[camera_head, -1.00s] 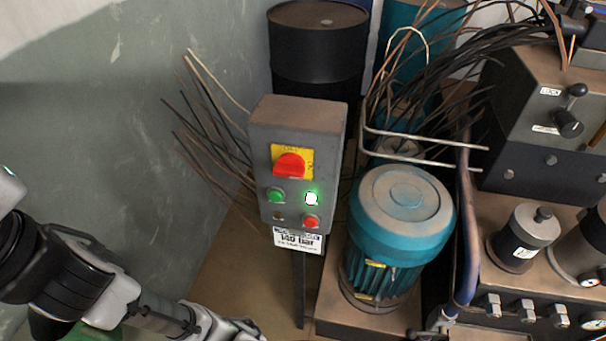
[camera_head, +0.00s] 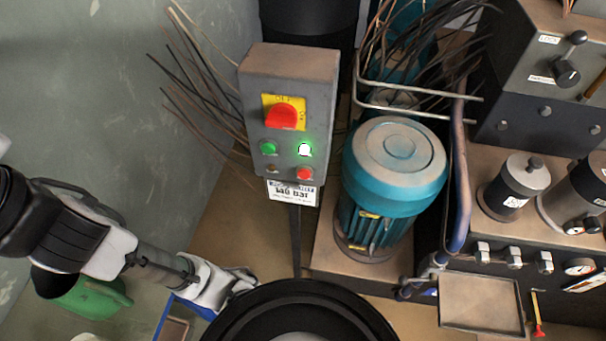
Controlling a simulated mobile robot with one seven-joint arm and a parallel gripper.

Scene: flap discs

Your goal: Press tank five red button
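A grey control box (camera_head: 285,80) stands on a post in the middle of the head view. A white label (camera_head: 292,194) reading "140 bar" hangs below. No tank number is legible. My gripper (camera_head: 242,281) is at the end of my arm, lower in the picture and left of the post, apart from the box. Its fingers are too small to read.
A teal motor (camera_head: 397,170) stands right of the box, with a bent pipe rail (camera_head: 460,170) beside it. Loose wires (camera_head: 205,100) stick out behind the box. A hydraulic unit (camera_head: 545,115) fills the right side. A green wall (camera_head: 90,90) is at the left.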

